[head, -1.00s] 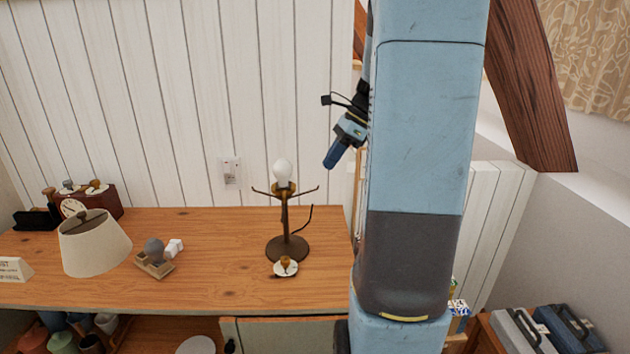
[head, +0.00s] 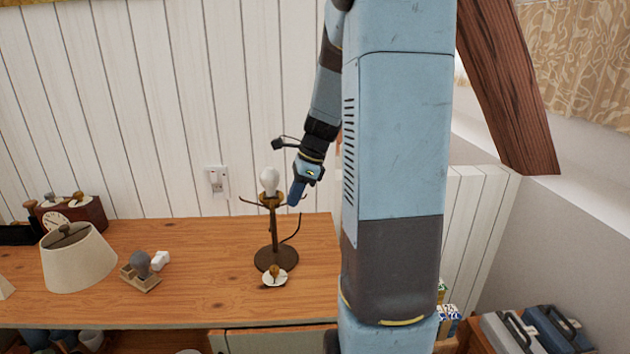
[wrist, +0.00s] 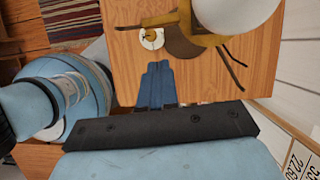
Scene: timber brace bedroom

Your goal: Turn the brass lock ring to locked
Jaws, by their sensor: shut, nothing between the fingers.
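A dark lamp stand (head: 274,235) with thin side arms stands upright on the wooden top. It carries a white bulb (head: 269,180), with a brass collar (head: 269,199) just below it; I cannot tell how the collar is turned. In the wrist view the brass collar (wrist: 184,22) is partly hidden by the bulb (wrist: 232,12). My gripper (head: 294,196), with blue fingers, is shut and empty just right of the collar at about its height. In the wrist view its fingertips (wrist: 158,66) show apart from the collar.
A white disc with a brass knob (head: 275,277) lies in front of the stand's foot. A cream lampshade (head: 77,260), a grey-topped wooden block (head: 140,270) and a clock box (head: 75,217) are farther left on the wooden top (head: 205,290). A plank wall is behind.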

